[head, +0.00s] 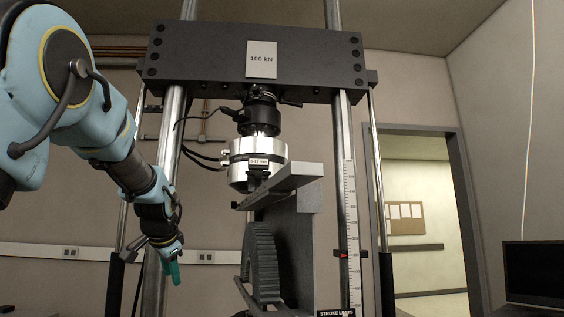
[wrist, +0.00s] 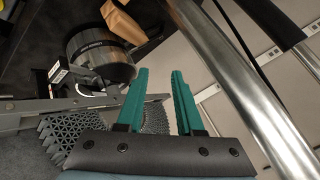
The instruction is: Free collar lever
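A black collar (head: 261,115) sits under the crosshead, above a silver cylinder (head: 243,178). A short dark lever-like part (head: 291,103) sticks out to the right of the collar; I cannot tell for sure that it is the collar lever. My gripper (head: 172,272) hangs at the lower left, in front of the left column, well below and left of the collar and touching nothing. In the wrist view its two teal fingers (wrist: 160,72) are apart with nothing between them. The wrist view also shows the cylinder (wrist: 98,58) beyond the fingers, to the left.
The crosshead (head: 200,62) is marked 100 kN. Steel columns (head: 174,120) stand left and right; one (wrist: 240,80) runs close right of my fingers. A grey angled bracket (head: 305,190) and ribbed block (head: 262,262) stand below the cylinder. A cable (head: 190,120) loops left of the collar.

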